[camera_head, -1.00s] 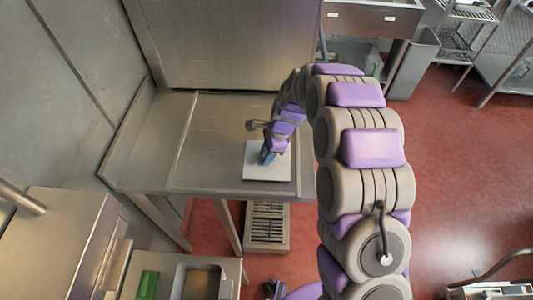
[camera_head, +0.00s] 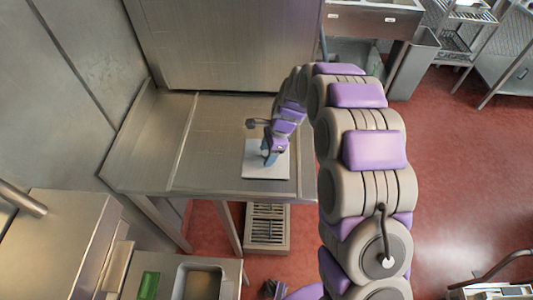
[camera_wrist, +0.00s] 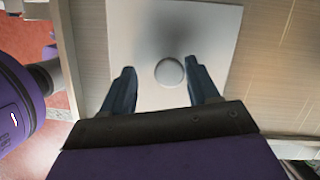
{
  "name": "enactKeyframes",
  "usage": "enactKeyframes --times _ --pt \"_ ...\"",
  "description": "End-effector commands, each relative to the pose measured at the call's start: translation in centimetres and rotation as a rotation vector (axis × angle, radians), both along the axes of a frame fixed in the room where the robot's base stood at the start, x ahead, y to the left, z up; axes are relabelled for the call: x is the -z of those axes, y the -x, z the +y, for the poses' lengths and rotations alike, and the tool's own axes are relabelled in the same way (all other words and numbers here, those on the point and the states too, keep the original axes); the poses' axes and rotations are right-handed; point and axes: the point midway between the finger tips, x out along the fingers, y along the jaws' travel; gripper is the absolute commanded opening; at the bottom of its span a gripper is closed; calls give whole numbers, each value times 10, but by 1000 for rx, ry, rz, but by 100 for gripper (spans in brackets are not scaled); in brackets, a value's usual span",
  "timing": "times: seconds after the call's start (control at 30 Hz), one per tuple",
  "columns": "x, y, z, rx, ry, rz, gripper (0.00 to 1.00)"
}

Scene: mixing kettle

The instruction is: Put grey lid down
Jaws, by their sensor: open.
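The grey lid (camera_head: 266,172) is a flat, pale square plate lying on the steel table near its front edge. In the wrist view the lid (camera_wrist: 205,28) has a round knob (camera_wrist: 170,72) in its middle. My gripper (camera_head: 269,158) is just above the lid in the head view. In the wrist view its two dark fingers (camera_wrist: 160,88) are spread apart, one on each side of the knob, with visible gaps, so it holds nothing. The knob is hidden behind my gripper in the head view.
The steel table (camera_head: 150,150) is bare to the left of the lid. A steel wall panel rises behind it. A lower counter with a green item (camera_head: 148,284) and a sink basin (camera_head: 203,282) is at the bottom left. A floor drain grate (camera_head: 266,227) lies below the table's front edge.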

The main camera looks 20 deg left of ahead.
Motion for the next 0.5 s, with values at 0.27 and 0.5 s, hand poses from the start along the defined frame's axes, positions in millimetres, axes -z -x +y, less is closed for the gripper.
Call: enactKeyframes --times 0.27,0.5 --pt "-57 -9 -15 2 -2 -6 60" --pt "-93 -14 -26 1 -1 -2 60"
